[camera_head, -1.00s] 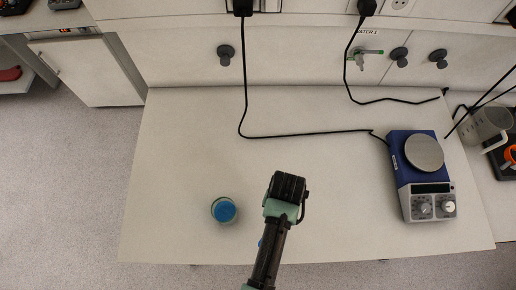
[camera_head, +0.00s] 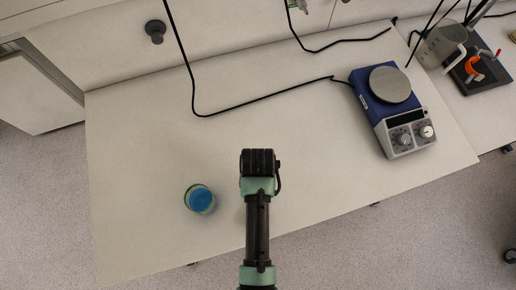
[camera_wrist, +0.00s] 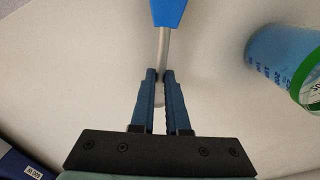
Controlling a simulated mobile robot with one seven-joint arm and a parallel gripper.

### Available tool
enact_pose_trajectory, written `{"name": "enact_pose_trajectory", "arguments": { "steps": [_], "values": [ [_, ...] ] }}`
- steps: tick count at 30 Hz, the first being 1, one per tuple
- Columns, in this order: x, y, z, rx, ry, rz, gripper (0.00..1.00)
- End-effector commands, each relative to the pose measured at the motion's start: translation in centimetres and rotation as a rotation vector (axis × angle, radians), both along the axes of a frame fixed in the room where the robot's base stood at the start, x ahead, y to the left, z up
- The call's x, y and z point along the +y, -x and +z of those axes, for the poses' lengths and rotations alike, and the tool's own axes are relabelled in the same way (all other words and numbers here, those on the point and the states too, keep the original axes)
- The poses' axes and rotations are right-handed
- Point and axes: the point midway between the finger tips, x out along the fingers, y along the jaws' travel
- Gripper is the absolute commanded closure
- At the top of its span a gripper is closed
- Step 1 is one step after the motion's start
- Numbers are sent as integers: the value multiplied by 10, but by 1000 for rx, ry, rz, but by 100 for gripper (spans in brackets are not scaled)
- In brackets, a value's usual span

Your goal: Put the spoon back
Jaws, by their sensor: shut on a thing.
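My gripper (camera_wrist: 160,74) is shut on the spoon's thin metal shaft in the wrist view. The spoon (camera_wrist: 163,45) has a blue handle (camera_wrist: 168,12) running off the top edge, and its lower part shows pale between the fingers. In the head view my wrist is over the front middle of the white bench (camera_head: 310,170), and it hides the fingers and the spoon. A blue container with a green rim (camera_wrist: 285,55) shows at the right of the wrist view, apart from the fingers.
A blue hotplate stirrer (camera_head: 392,108) stands at the right of the bench. A black cable (camera_head: 265,97) runs across the back of the bench. A clear jug (camera_head: 442,45) and a dark stand (camera_head: 480,70) are at the far right. The bench middle is clear.

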Motion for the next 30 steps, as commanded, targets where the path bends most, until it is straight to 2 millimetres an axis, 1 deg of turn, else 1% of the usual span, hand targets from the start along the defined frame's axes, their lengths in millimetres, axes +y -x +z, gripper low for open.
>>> {"name": "enact_pose_trajectory", "arguments": {
  "steps": [11, 30],
  "values": [
    [0, 0, -1, 0, 0, 0, 100],
    [0, 0, -14, -1, 0, 0, 100]
  ]
}}
